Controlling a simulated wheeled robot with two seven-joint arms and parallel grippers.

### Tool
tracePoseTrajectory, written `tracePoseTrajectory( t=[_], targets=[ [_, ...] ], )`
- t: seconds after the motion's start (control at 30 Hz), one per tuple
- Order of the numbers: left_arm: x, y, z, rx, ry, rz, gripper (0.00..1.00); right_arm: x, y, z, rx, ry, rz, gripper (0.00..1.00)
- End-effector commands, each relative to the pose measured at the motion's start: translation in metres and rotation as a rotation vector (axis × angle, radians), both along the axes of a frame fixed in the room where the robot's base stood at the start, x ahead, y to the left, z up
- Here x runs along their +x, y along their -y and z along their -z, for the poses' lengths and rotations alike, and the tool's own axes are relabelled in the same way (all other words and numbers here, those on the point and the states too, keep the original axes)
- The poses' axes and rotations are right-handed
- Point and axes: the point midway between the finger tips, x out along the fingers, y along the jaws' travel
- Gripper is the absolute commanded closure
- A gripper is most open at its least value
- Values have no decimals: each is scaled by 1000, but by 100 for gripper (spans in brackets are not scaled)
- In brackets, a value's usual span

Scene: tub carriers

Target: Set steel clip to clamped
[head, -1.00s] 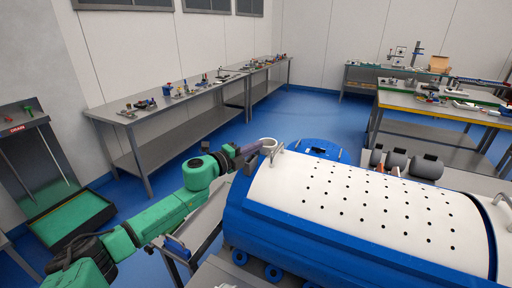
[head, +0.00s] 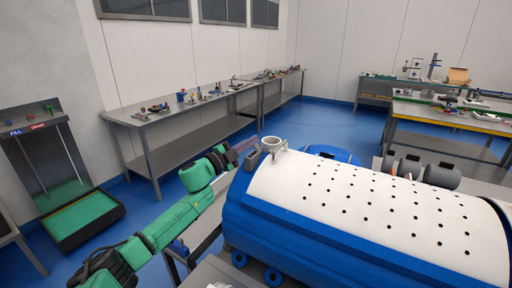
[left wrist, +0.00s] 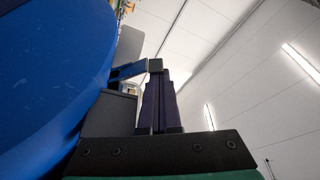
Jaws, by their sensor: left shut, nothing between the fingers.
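A large tub carrier (head: 238,217) has a blue body and a white perforated lid (head: 350,195). At its left end stands a small grey metal piece (head: 254,159), which looks like the steel clip; its exact setting cannot be told. In the left wrist view a grey block with a blue arm (left wrist: 130,70) shows beside the blue tub wall. My left gripper (head: 238,146) is at the tub's left end, partly hidden behind the grey piece. Its dark fingers (left wrist: 158,98) are shut and empty, with tips close to the grey block; contact cannot be told. My right gripper is out of view.
A steel bench (head: 160,118) with small parts runs along the left wall. A green-floored tray (head: 80,216) under a fill and drain panel stands at far left. More tables stand at the back right.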

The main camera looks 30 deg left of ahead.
Motion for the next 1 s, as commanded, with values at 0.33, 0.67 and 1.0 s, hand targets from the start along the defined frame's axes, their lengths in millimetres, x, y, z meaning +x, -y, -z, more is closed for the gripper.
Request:
tracePoseTrajectory(
  t=[0.33, 0.67, 1.0],
  targets=[
    [-1, -12, 10, -172, 9, -1, 100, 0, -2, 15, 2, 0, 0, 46],
    [-1, -16, 17, -170, 10, 0, 100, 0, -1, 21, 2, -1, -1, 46],
    [-1, -17, 18, -169, 10, 0, 100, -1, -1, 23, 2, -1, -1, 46]
  ],
)
